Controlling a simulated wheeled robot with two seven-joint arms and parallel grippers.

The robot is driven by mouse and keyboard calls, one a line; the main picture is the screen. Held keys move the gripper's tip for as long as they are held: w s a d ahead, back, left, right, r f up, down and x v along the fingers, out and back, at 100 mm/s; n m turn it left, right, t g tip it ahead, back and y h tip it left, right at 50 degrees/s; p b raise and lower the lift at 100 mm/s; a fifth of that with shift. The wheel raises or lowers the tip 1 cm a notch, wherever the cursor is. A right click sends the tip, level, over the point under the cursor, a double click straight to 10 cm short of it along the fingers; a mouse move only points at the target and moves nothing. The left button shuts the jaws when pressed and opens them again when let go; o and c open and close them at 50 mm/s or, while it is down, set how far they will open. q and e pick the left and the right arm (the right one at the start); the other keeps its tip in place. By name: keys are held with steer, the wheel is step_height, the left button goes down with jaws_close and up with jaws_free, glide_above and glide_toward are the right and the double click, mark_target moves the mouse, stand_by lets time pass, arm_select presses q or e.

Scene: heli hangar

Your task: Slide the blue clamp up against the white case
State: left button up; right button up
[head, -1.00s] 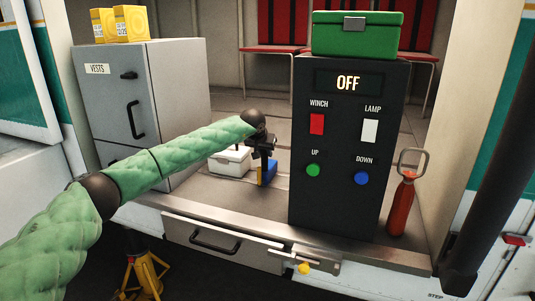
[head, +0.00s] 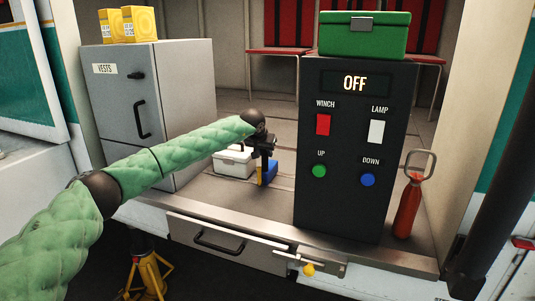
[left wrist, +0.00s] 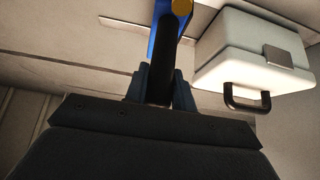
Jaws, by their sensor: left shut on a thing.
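The blue clamp (head: 269,170) with a yellow part stands on the floor of the bay. It also shows at the top of the left wrist view (left wrist: 161,42). My left gripper (head: 262,153) is shut on it from above; its fingers also show in the left wrist view (left wrist: 160,88). The gripper hides part of the clamp. The white case (head: 233,164) is just left of the clamp in the head view. In the left wrist view the case (left wrist: 255,52), with its black handle, is right of the clamp, with a narrow gap between them. My right gripper is not in view.
A black control box (head: 352,150) reading OFF stands right of the clamp, with a green case (head: 364,33) on top. A grey vests cabinet (head: 160,100) stands at the left. A red bottle (head: 407,207) is at the far right. A drawer (head: 222,243) is below the sill.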

arm_select(q)
steer(key=shift+w+a+b, duration=0.15)
steer(key=shift+w+a, duration=0.1)
steer(key=shift+a, duration=0.45)
steer(key=shift+w+a+b, duration=0.2)
steer(key=shift+a, duration=0.55)
steer(key=shift+w+a+b, duration=0.15)
steer(key=shift+w+a, duration=0.1)
steer(key=shift+a, duration=0.55)
steer(key=shift+w+a+b, duration=0.15)
steer(key=shift+w+a, duration=0.15)
steer(key=shift+a, duration=0.6)
steer(key=shift+w+a+b, duration=0.2)
steer(key=shift+w+a, duration=0.1)
steer(key=shift+a, duration=0.6)
steer(key=shift+w+a+b, duration=0.15)
steer(key=shift+w+a, duration=0.15)
steer(key=shift+a, duration=0.6)
steer(key=o, duration=1.1)
steer(key=shift+o, duration=0.2)
steer(key=v, duration=0.9)
steer(key=shift+p, duration=0.4)
